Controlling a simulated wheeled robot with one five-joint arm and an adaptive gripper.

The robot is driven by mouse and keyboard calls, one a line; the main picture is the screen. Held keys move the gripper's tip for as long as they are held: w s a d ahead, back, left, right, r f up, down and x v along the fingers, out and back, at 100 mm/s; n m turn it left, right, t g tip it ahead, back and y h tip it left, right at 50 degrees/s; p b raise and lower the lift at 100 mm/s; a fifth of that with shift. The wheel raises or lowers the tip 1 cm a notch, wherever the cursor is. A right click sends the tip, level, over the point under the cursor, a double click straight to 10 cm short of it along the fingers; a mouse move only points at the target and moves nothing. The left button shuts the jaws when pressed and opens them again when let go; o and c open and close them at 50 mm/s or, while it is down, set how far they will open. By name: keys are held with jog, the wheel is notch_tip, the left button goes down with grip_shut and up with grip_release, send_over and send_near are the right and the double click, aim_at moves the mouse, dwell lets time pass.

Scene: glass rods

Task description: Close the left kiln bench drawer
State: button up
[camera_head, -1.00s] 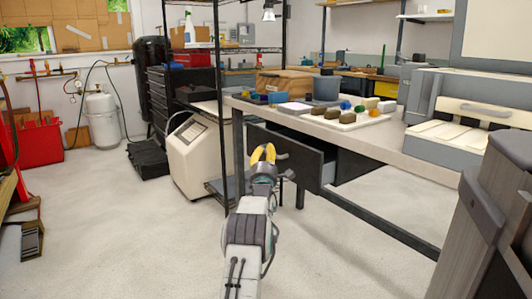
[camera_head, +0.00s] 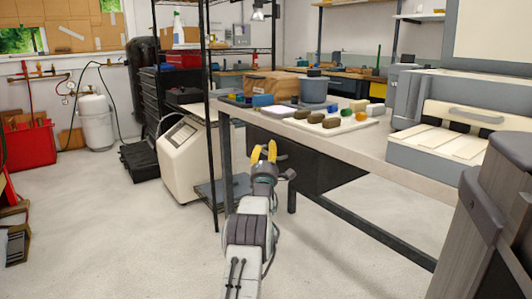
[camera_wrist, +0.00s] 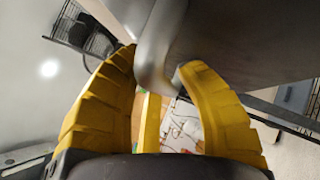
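The kiln bench (camera_head: 365,152) has a pale top on dark legs. Its left drawer (camera_head: 308,168) has a dark front below the top's front edge and now looks flush or nearly so; my gripper hides part of it. My gripper (camera_head: 264,152) has two yellow fingers pointing up at the drawer's left part. In the wrist view the fingers (camera_wrist: 160,62) are apart, with a rounded grey handle (camera_wrist: 157,40) between their tips. The left finger looks close to or touching the handle. The dark drawer face (camera_wrist: 240,40) lies beyond the right finger.
A tray with small coloured blocks (camera_head: 331,123) and a grey pot (camera_head: 314,88) stand on the bench. A kiln-like grey box (camera_head: 440,155) is at right. A wire shelf post (camera_head: 209,130) and a cream machine (camera_head: 185,160) stand left.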

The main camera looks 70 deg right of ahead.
jog(key=shift+o, duration=1.3)
jog(key=shift+f, duration=0.15)
jog(key=shift+w, duration=0.1)
jog(key=shift+f, duration=0.15)
jog(key=shift+a, duration=0.15)
jog(key=v, duration=1.1)
jog(key=shift+a, duration=0.3)
